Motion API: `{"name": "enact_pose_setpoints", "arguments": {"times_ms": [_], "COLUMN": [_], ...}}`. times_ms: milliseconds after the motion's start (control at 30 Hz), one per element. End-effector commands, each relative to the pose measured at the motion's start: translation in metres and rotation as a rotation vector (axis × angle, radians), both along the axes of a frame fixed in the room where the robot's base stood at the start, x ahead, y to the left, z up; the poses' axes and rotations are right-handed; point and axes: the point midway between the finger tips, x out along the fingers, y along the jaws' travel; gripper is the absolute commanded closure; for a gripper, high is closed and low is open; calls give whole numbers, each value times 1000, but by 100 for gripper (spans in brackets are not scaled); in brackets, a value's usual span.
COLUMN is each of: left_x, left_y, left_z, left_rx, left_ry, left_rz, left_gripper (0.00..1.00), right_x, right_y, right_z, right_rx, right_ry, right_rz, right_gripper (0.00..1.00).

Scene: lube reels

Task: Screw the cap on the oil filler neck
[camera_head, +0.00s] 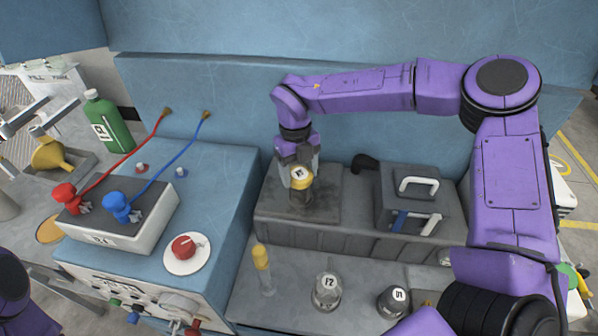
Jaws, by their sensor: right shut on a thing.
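My right gripper (300,168) points down over the grey machine block and is shut on a yellow cap (301,182) with a pale label on top. The cap is at the top of the dark oil filler neck (299,199), which rises from the flat top of the block (327,208). From this angle I cannot tell whether the cap rests on the neck's rim or is just above it. The fingers partly hide the cap. My left gripper is out of view; only a purple part of my left arm shows at the lower left.
A grey box with a white handle (418,183) stands right of the neck.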

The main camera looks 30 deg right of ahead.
Motion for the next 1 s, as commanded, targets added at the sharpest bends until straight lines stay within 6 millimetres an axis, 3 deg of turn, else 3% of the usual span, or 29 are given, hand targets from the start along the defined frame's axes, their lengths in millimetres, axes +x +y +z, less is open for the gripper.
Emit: {"name": "enact_pose_setpoints", "arguments": {"times_ms": [400,767,1000], "left_x": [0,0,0], "left_y": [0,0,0], "left_z": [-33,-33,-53], "left_rx": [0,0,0], "left_ry": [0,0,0], "left_rz": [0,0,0], "left_gripper": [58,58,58], "right_x": [1,0,0], "right_y": [-2,-2,-2], "right_z": [-3,0,-4], "right_rx": [1,1,3], "right_ry": [-5,-3,-5], "right_rz": [-403,-445,-614], "right_gripper": [64,64,64]}}
